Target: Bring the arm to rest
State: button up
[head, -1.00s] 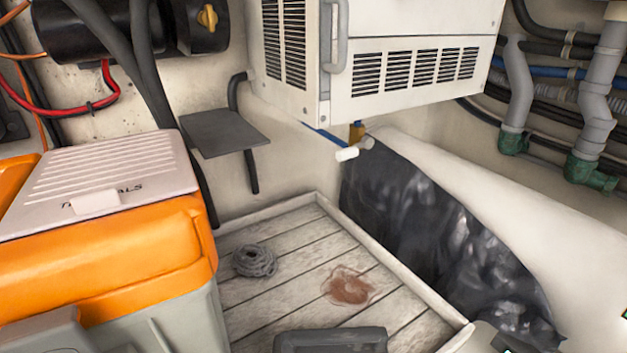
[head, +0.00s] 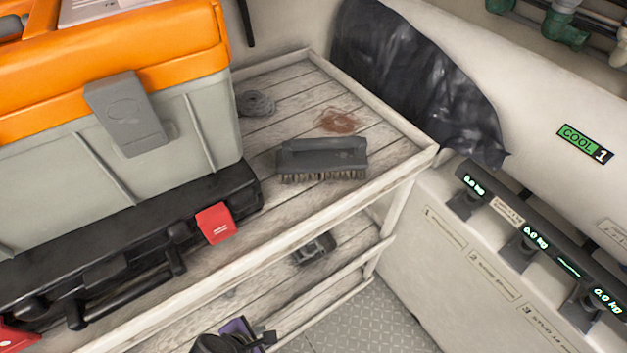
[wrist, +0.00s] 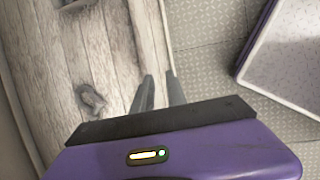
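My gripper (wrist: 159,75) shows in the wrist view with its purple body and two grey fingers. The fingers are a little apart, with nothing visible between them. Wooden slats lie to their left and patterned floor lies ahead and to the right. In the head view, a purple and black part at the bottom edge looks like my gripper (head: 262,340), in front of the lower shelf. Its fingertips are hard to make out there.
A small dark object (head: 315,247) lies lower. A purple-edged panel (wrist: 290,55) is right in the wrist view. Floor (head: 365,320) looks clear.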

jog(key=a+y, duration=0.1)
jog(key=a, duration=0.1)
jog(key=w+a+r+m+t+y, duration=0.1)
jog(key=a, duration=0.1)
jog(key=w+a+r+m+y, duration=0.1)
jog(key=a, duration=0.1)
jog(key=shift+w+r+y, duration=0.25)
jog(key=shift+y, duration=0.05)
jog(key=s+d+r+m+t+y+p, duration=0.1)
jog(key=d+r+m+t+y, duration=0.6)
jog(key=d+r+m, duration=0.8)
jog(key=s+d+r+m+t+h, duration=0.1)
jog(key=s+d+r+m+h, duration=0.3)
jog(key=d, duration=0.7)
jog(key=s+d+r+m+t+h+p, duration=0.1)
jog(key=s+d+r+m+t+h, duration=0.1)
jog(key=s+d+r, duration=0.7)
jog(key=s+d+m+h, duration=0.1)
jog(key=s+d+h, duration=0.1)
jog(key=d, duration=0.1)
jog(key=shift+s+r+m, duration=0.25)
jog(key=shift+r+m, duration=0.05)
jog(key=shift+m, duration=0.1)
